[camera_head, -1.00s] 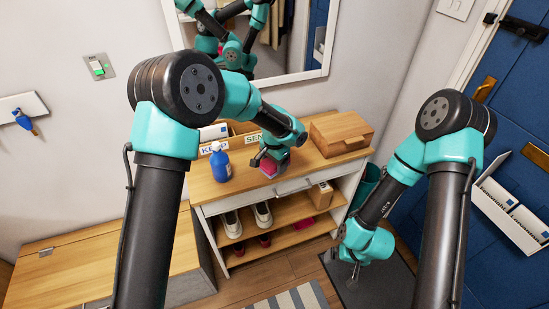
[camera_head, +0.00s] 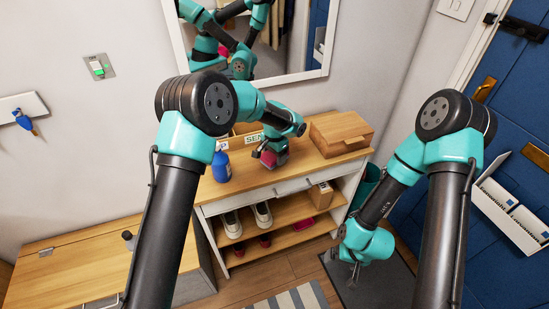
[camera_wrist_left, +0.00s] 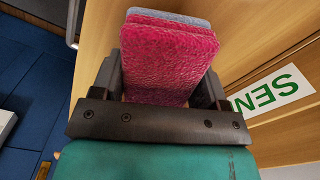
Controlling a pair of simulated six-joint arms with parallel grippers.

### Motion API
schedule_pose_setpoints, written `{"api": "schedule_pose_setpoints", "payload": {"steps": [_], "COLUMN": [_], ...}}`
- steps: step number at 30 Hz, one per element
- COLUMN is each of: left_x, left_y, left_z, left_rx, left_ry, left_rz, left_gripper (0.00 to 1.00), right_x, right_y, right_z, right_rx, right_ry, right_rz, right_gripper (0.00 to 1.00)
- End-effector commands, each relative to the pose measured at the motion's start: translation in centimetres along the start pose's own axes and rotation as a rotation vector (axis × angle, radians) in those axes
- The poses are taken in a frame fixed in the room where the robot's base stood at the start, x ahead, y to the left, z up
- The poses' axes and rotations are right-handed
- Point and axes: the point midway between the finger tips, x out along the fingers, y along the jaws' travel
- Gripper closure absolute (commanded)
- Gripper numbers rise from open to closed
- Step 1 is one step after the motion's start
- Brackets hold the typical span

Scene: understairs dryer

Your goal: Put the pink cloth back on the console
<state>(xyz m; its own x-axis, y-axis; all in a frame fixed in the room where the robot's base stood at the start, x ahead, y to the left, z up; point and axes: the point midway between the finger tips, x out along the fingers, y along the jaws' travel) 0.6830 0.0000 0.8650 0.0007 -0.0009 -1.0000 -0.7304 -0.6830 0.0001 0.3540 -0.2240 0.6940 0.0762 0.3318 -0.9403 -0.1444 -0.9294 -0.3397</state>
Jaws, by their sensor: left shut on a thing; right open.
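The pink cloth (camera_wrist_left: 168,62) is a folded pad between the fingers of my left gripper (camera_wrist_left: 165,85) in the left wrist view, with a grey-blue layer along its far edge. In the head view the pink cloth (camera_head: 269,159) shows below my left gripper (camera_head: 266,152), over the top of the wooden console (camera_head: 240,178). My left gripper is shut on it. I cannot tell whether the cloth touches the console top. My right gripper (camera_head: 354,268) is open and empty, low in front of the console's right side, above the dark mat.
A blue bottle (camera_head: 221,168) stands left of the cloth on the console. A wooden box (camera_head: 340,133) stands at the right. A sorter with a "SEND" label (camera_head: 253,138) is behind. A bench (camera_head: 80,262) stands left.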

Motion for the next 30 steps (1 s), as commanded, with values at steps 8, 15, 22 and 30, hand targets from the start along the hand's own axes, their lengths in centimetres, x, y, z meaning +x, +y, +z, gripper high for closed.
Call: {"api": "schedule_pose_setpoints", "payload": {"steps": [8, 15, 22, 30], "left_x": [1.5, 1.7, 1.7, 1.7], "left_y": [0.0, 0.0, 0.0, 0.0], "left_z": [0.0, 0.0, 0.0, 0.0], "left_rx": [0.001, 0.001, 0.001, 0.001], "left_ry": [0.002, 0.001, 0.001, 0.001], "left_rz": [-0.001, -0.001, -0.001, -0.001], "left_gripper": [0.56, 0.56, 0.13, 0.07], "right_x": [0.0, 0.0, 0.0, 0.0], "right_y": [0.0, 0.0, 0.0, 0.0], "right_z": [0.0, 0.0, 0.0, 0.0], "right_rx": [0.000, 0.000, 0.000, 0.000], "right_ry": [0.000, 0.000, 0.000, 0.000], "right_rz": [0.000, 0.000, 0.000, 0.000], "right_gripper": [0.07, 0.07, 0.07, 0.07]}}
